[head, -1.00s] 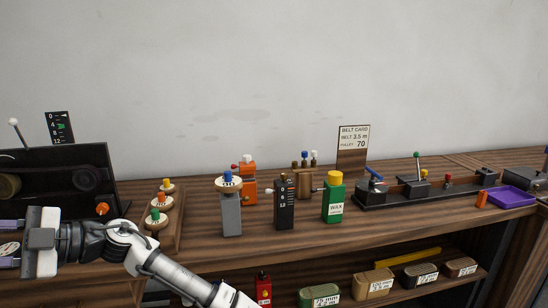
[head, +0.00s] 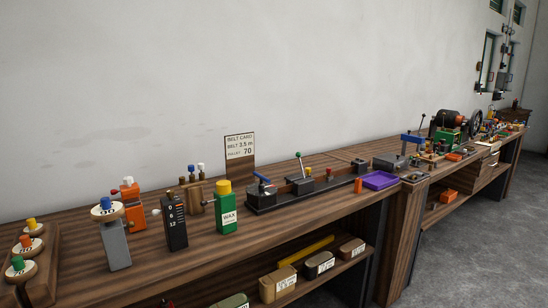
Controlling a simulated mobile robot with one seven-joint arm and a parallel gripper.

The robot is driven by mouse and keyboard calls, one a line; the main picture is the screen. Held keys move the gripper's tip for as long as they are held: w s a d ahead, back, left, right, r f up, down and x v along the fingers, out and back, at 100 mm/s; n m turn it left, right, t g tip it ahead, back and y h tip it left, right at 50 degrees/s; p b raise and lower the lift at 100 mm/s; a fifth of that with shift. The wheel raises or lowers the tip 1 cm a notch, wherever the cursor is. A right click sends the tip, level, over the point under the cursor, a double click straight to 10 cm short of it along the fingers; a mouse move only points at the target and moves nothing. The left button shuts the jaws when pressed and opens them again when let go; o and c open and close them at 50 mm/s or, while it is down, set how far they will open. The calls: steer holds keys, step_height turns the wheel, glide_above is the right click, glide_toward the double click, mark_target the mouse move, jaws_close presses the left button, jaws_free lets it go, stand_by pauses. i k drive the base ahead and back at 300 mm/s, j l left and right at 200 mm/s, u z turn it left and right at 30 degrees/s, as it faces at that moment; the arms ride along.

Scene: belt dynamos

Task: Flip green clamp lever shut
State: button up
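A lever with a green knob (head: 298,156) stands nearly upright, its top leaning slightly left, on a long black rail base (head: 290,197) near the middle of the bench. On the same base, a blue lever (head: 262,178) lies slanted at the left end, and a small red knob (head: 328,171) sits to the right. The parts at the lever's foot are too small to tell what it clamps. My gripper is not in view.
A green wax box (head: 226,212), a black gauge block (head: 174,228) and an orange block (head: 133,205) stand left of the base. A purple tray (head: 380,180) lies to its right. Farther right are machines, including a green one (head: 446,138). Grey floor (head: 480,225) is open.

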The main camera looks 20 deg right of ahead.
mark_target(298, 155)
steer(key=i+l+z, duration=0.35)
steer(key=i+l, duration=0.15)
steer(key=l, duration=0.15)
steer(key=i+l+z, duration=0.3)
steer(key=i+l, duration=0.2)
steer(key=i+l+z, duration=0.35)
steer(key=i, duration=0.4)
